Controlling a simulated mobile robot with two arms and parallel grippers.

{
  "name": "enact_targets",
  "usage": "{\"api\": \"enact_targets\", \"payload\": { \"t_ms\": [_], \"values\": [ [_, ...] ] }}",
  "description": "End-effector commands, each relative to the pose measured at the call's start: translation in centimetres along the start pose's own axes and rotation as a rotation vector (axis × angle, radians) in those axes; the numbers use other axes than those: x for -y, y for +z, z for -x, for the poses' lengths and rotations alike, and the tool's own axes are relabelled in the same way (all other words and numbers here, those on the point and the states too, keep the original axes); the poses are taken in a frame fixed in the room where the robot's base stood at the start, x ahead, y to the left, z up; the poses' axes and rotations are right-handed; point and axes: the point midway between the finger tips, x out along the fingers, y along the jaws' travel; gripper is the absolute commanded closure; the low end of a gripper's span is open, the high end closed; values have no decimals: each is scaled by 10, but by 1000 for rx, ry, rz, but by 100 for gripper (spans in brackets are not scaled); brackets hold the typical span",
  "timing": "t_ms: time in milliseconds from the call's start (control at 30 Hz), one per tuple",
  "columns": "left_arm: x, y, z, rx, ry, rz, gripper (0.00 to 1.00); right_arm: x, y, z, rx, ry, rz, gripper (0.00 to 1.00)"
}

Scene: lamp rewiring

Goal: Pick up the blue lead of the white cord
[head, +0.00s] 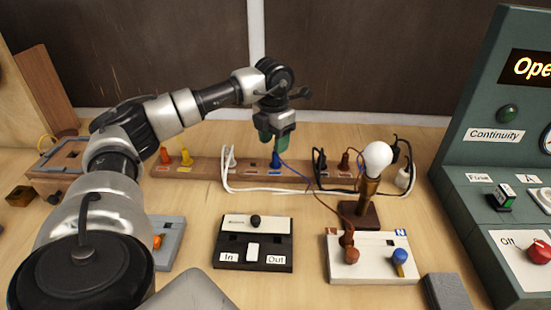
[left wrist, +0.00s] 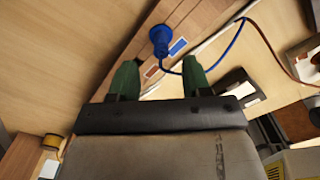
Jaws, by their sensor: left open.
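The blue lead (head: 276,159) stands upright in the long wooden rail, with its thin blue wire running to the right. It also shows in the left wrist view (left wrist: 160,39), just beyond the fingertips and centred between them. My left gripper (head: 272,142) is above and right by the lead, its green fingers pointing down. In the left wrist view its two fingers (left wrist: 160,74) are apart with nothing between them. The white cord (head: 260,190) lies in a loop in front of the rail. My right gripper is in neither view.
The wooden rail (head: 205,167) also holds orange and yellow leads (head: 185,156) at left and black and brown leads at right. A bulb lamp (head: 377,158), a black In/Out switch box (head: 253,242) and a white terminal block (head: 340,268) stand in front. A green tester panel (head: 470,150) stands at right.

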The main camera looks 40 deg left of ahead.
Motion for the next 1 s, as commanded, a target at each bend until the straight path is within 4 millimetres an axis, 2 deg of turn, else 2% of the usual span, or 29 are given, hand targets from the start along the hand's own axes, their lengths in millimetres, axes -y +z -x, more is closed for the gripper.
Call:
{"api": "enact_targets", "payload": {
  "t_ms": [167, 400, 500, 767, 1000],
  "values": [
    [0, 0, -13, -2, 1, 0, 52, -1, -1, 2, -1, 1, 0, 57],
    [3, 2, -48, -2, 1, 1, 52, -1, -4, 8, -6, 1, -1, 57],
    [3, 2, -57, -2, 1, 1, 52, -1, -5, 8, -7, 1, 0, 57],
    [3, 3, -60, 1, 0, 0, 52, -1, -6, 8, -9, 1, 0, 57],
    [3, 3, -60, 1, 0, 0, 87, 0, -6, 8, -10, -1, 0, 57]
  ]
}}
